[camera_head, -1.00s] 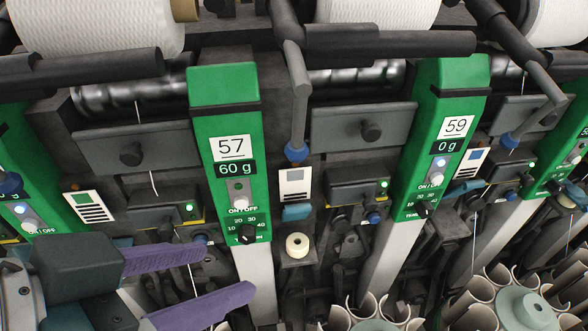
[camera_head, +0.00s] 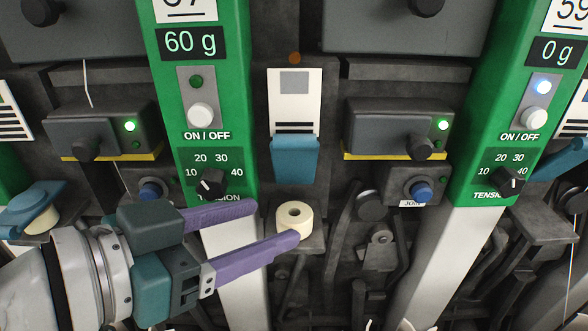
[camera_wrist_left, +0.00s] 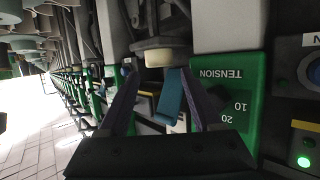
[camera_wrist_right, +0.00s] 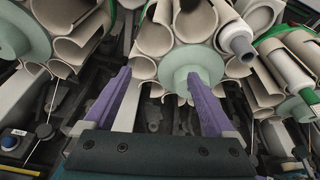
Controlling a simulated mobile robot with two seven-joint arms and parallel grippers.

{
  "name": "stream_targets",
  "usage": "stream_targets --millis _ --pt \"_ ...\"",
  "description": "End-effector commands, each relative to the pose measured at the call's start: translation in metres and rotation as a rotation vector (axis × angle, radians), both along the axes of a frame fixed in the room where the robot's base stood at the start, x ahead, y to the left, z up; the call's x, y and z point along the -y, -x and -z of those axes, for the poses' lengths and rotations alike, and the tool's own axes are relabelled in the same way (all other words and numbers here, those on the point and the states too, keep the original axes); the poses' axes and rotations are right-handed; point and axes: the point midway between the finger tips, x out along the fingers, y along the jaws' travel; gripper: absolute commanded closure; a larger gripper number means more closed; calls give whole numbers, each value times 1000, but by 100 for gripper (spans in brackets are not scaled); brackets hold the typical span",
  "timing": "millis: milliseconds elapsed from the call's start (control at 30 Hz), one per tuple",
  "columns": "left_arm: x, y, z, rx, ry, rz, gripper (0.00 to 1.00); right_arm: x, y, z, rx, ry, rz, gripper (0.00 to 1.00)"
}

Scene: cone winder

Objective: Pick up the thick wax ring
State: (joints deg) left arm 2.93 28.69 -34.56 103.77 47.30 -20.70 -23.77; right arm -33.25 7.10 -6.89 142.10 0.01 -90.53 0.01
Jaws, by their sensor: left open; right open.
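My left gripper (camera_head: 278,222) is open, with purple fingers coming in from the left. Its fingertips are close to the ring's left side, the nearer one overlapping its lower edge in the head view; contact cannot be told. In the left wrist view the ring (camera_wrist_left: 167,57) shows ahead, between and beyond the fingers (camera_wrist_left: 167,95). My right gripper (camera_wrist_right: 160,85) is open and empty, facing tubes and a pale green disc.
The blue flap (camera_head: 294,158) hangs just above the ring. The green panel (camera_head: 205,100) with its tension knob (camera_head: 212,183) stands close to the left fingers. A metal lever (camera_head: 360,210) is right of the ledge. Several cardboard tubes (camera_wrist_right: 150,45) fill the right wrist view.

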Motion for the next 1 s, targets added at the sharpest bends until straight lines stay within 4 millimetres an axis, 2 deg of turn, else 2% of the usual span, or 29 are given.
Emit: stream_targets --millis 400,700,1000 --pt "38 -37 20 -2 2 1 34 -1 0 9 0 -5 4 10" --pt "41 -40 21 -2 -1 2 34 -2 0 9 0 -6 4 10" --pt "41 -40 21 -2 -1 2 67 -1 0 9 0 -5 4 10"
